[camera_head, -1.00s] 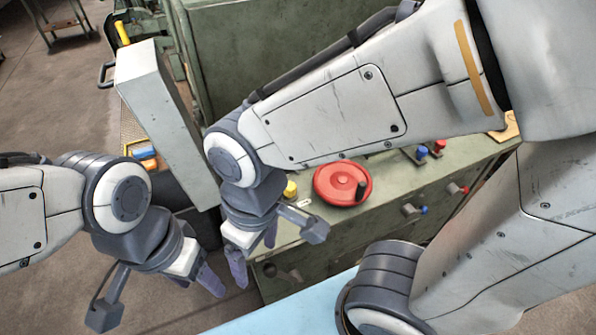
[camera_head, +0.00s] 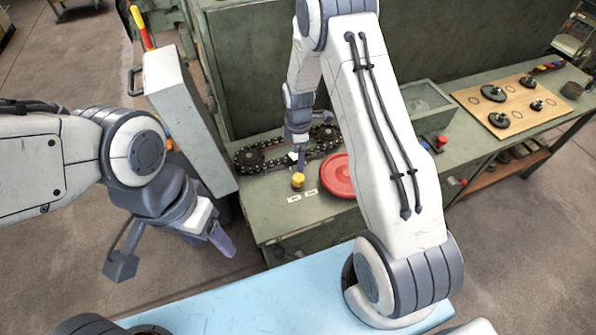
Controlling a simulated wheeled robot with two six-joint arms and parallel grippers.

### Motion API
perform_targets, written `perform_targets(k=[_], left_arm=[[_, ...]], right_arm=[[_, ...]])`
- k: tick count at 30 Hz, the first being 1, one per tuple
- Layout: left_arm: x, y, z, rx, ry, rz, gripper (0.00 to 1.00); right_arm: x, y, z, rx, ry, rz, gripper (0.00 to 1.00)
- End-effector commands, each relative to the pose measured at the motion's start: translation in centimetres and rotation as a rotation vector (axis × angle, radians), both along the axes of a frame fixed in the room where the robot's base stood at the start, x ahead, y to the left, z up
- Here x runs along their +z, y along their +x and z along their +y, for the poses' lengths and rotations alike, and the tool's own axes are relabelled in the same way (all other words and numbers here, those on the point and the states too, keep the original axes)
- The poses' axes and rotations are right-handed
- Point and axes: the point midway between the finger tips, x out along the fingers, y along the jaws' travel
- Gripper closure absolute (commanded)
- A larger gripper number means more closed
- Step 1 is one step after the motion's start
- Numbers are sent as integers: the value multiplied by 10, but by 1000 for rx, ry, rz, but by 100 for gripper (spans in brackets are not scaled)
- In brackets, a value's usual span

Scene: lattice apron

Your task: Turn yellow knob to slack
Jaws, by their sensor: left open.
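The yellow knob (camera_head: 298,181) stands on the green bench top near its front left edge. Two small white labels (camera_head: 293,198) lie in front of it; their text is too small to read. My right gripper (camera_head: 299,164) points down just above and behind the knob in the picture. Its fingers show only as a narrow purple sliver, and I cannot tell whether they touch the knob. My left gripper (camera_head: 222,240) is open and empty, left of the bench and well away from the knob.
A red round wheel (camera_head: 338,176) lies right of the knob, partly behind my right arm. A chain on sprockets (camera_head: 250,160) runs behind the knob. A grey box panel (camera_head: 178,100) stands at left. A wooden board with black pieces (camera_head: 510,108) lies far right.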

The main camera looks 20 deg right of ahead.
Motion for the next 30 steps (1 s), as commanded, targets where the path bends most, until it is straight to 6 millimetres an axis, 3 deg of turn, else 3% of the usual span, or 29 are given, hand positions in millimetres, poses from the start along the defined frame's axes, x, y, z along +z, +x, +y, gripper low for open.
perform_targets(k=[15,21,30], left_arm=[[29,0,0,-5,0,0,39],[32,0,0,-6,0,-1,39],[32,0,0,-6,0,-1,39]], right_arm=[[-81,-2,1,-1,0,4,19],[-96,-2,1,-2,-1,3,19],[-99,-1,1,-2,-1,1,19]])
